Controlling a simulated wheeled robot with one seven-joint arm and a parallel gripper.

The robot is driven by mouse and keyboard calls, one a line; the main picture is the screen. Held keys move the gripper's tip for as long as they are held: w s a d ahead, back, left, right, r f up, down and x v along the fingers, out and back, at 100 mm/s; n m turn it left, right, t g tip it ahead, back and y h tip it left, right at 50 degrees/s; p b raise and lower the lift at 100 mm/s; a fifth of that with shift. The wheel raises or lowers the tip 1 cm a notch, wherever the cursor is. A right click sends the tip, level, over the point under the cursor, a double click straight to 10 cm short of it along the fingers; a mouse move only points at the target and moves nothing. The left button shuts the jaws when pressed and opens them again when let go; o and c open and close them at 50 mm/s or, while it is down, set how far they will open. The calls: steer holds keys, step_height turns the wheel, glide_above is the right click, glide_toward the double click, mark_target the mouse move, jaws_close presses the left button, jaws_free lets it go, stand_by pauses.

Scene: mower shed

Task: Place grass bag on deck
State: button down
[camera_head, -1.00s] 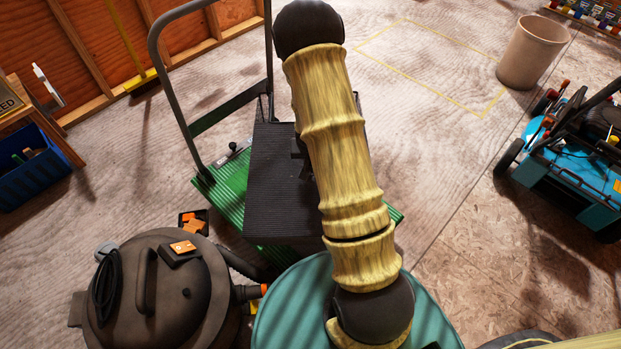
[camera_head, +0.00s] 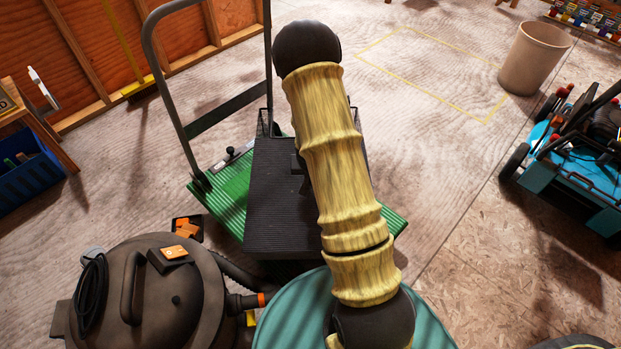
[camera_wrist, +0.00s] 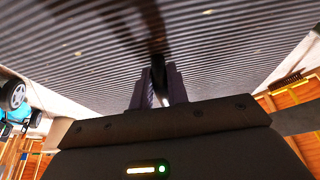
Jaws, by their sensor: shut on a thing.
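The grass bag (camera_head: 278,215) is a black ribbed box in the head view. It overlaps the green ribbed deck (camera_head: 228,190) of a cart with a tall grey handle; green shows on both sides of it. I cannot tell whether it touches the deck or hangs above it. My gripper shows in the wrist view (camera_wrist: 158,84), its two fingers shut on a dark strip, apparently the bag's handle. The bag's ribbed grey face (camera_wrist: 90,50) fills the upper part of that view. My arm hides the bag's right side in the head view.
A dark shop vacuum (camera_head: 145,300) and a teal round top (camera_head: 300,320) stand in front of the cart. A teal mower (camera_head: 575,165) and a beige bin (camera_head: 533,58) are at right. A blue crate (camera_head: 28,180) is at left. Floor right of the cart is clear.

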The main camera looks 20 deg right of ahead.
steer(key=shift+f+b, duration=0.5)
steer(key=shift+f, duration=0.6)
steer(key=c, duration=1.4)
jaws_free()
steer(key=shift+o, duration=0.2)
steer(key=p+v, duration=0.5)
steer(key=v, duration=0.7)
